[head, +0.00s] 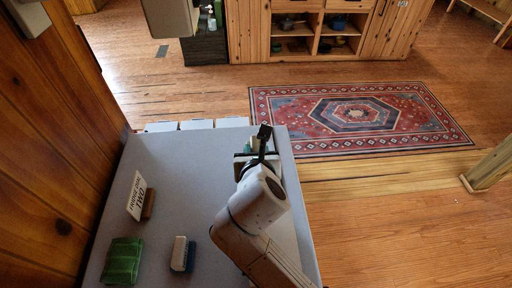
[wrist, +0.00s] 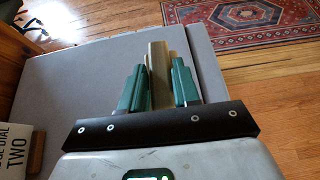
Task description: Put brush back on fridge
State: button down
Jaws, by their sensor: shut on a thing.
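My gripper (wrist: 159,88) has green fingers shut on a tan, wooden-looking thing (wrist: 160,62), which stands up between them in the wrist view. Its lower end is hidden, and I cannot tell whether it is the brush. The grey fridge top (head: 205,160) lies under my gripper (head: 254,146), which is over its far right part in the head view. I cannot tell whether the held thing touches the top. A small block with a white upper part and a blue side (head: 183,254), brush-like, lies on the top near the front middle.
A sign on a wooden base (head: 137,196) and a green folded-looking item (head: 123,260) stand on the left of the top. A wooden wall (head: 45,150) borders it on the left. A red rug (head: 360,115) and shelves (head: 310,40) lie beyond. The middle of the top is clear.

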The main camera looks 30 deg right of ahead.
jog(key=shift+f+b, duration=0.8)
jog(key=shift+f, duration=2.05)
jog(key=shift+f, duration=0.25)
jog(key=c, duration=0.7)
grip_release()
jog(key=shift+c, duration=0.2)
jog(key=shift+s, duration=0.1)
jog(key=v, duration=1)
jog(key=shift+s+r, duration=0.15)
jog(key=shift+s, duration=0.1)
jog(key=shift+a, duration=0.15)
